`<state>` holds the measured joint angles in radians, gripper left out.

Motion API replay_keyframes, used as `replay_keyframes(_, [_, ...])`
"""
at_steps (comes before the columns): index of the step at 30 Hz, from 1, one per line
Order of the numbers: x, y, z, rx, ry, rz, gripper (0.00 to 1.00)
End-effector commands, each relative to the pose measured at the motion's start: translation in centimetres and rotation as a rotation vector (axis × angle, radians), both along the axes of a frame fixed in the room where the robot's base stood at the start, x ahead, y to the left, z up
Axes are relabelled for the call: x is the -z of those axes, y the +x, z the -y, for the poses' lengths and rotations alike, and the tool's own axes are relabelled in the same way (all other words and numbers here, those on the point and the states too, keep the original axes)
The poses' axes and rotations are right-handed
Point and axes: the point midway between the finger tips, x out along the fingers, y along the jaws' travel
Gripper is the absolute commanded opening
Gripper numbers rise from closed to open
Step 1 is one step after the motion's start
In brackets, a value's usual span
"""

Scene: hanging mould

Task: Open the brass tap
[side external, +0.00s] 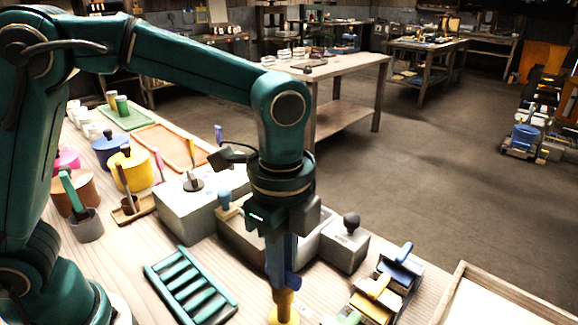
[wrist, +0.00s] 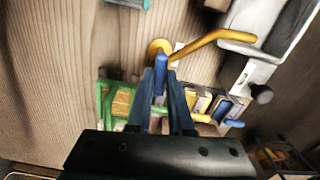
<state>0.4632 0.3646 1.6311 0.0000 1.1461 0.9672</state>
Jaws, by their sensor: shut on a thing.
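The brass tap (side external: 284,308) stands on the wooden bench at the bottom of the side view, below my gripper. In the wrist view its yellow spout (wrist: 205,44) curves out to the right from a round base. A blue handle (wrist: 160,64) sits on the tap, between my fingertips. My gripper (wrist: 159,80) is shut on this handle, and the fingers hide part of it. In the side view my gripper (side external: 280,280) points straight down over the tap, and the spout is not clearly visible there.
A green slatted rack (side external: 190,285) lies left of the tap. A grey trough and block (side external: 345,245) stand behind it. A holder of colourful-handled tools (side external: 385,290) is close on the right, and a wood-rimmed tray (side external: 457,292) lies farther right.

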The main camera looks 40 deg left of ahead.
Motion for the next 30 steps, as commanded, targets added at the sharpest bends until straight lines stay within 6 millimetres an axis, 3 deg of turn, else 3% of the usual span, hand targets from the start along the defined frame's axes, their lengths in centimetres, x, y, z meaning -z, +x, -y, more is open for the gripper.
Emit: replay_keyframes(30, [-0.14, -0.02, -0.02, -0.946, -0.001, 0.000, 0.00])
